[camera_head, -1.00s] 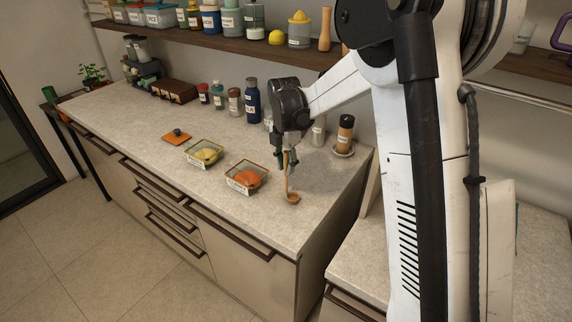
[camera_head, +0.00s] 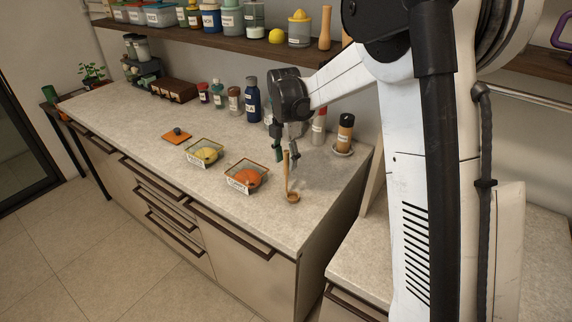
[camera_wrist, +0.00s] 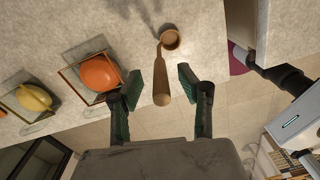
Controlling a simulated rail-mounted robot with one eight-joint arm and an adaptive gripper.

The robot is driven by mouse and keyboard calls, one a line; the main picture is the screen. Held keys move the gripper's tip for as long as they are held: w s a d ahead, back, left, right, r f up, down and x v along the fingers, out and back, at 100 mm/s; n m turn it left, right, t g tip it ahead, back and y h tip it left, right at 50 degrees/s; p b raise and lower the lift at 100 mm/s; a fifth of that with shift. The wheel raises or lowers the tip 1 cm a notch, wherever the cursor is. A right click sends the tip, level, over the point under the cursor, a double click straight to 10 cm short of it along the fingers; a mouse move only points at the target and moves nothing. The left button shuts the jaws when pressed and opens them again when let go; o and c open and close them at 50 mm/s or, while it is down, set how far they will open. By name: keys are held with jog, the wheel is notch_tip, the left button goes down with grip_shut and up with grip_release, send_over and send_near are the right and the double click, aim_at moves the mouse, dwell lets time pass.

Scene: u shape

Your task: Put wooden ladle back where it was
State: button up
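The wooden ladle (camera_head: 287,182) is near the right end of the counter, bowl down on the surface and handle pointing up. In the wrist view the ladle (camera_wrist: 161,84) shows with its bowl away from me and its handle end near me. My gripper (camera_head: 288,153) is just above and around the upper handle. In the wrist view my gripper's fingers (camera_wrist: 160,78) are spread, one on each side of the handle, with a visible gap on both sides.
A glass container with orange food (camera_head: 247,177) and one with yellow food (camera_head: 206,154) stand left of the ladle. Several bottles (camera_head: 252,100) line the wall. A spice jar on a saucer (camera_head: 343,153) stands behind right. The counter's front edge is close.

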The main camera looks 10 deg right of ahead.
notch_tip(320, 180, up, 10)
jog(key=shift+w+a+f+b, duration=0.1)
jog(key=shift+f+b, duration=0.05)
jog(key=shift+b, duration=0.2)
jog(key=shift+r, duration=0.2)
jog(key=s+d+r+m+t, duration=0.1)
jog(key=s+r+m+t, duration=0.35)
jog(key=s+m, duration=0.85)
jog(key=s+f+m+t, duration=0.1)
jog(key=s+m, duration=0.4)
jog(key=s, duration=0.4)
jog(key=s+d+f+m+t, duration=0.1)
jog(key=s+f+m+t, duration=0.1)
jog(key=s+m, duration=0.4)
jog(key=s, duration=0.4)
jog(key=shift+s+f, duration=0.15)
jog(key=shift+f, duration=0.15)
